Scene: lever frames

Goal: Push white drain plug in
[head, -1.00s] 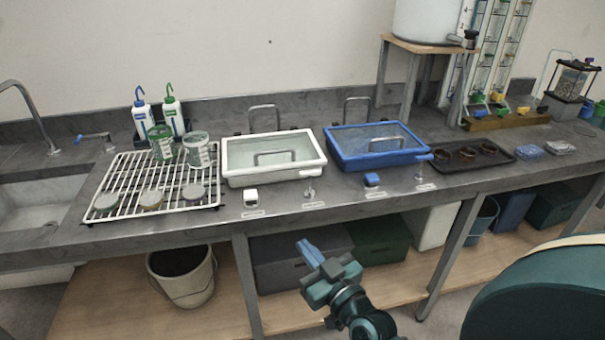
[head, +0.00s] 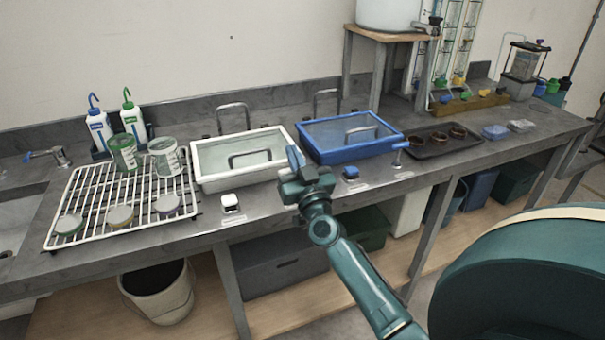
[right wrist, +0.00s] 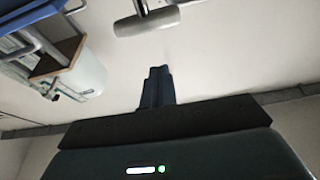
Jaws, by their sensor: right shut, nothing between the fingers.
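A white drain plug (head: 230,203), a small white block-like knob, stands on the grey counter in front of the white-rimmed basin (head: 240,160). A similar blue plug (head: 350,173) is in front of the blue basin (head: 350,137). My right gripper (head: 294,157) is shut and empty, pointing up at the front right corner of the white basin, to the right of the white plug and apart from it. Its closed fingers show in the right wrist view (right wrist: 157,87); the white plug cannot be made out there. My left gripper is not in view.
A white wire rack (head: 85,200) with tubs and lids is left of the white basin. A small valve (head: 399,156) stands by the blue basin's front right corner. A dark tray (head: 440,140) lies farther right. The counter's front edge is below the white plug.

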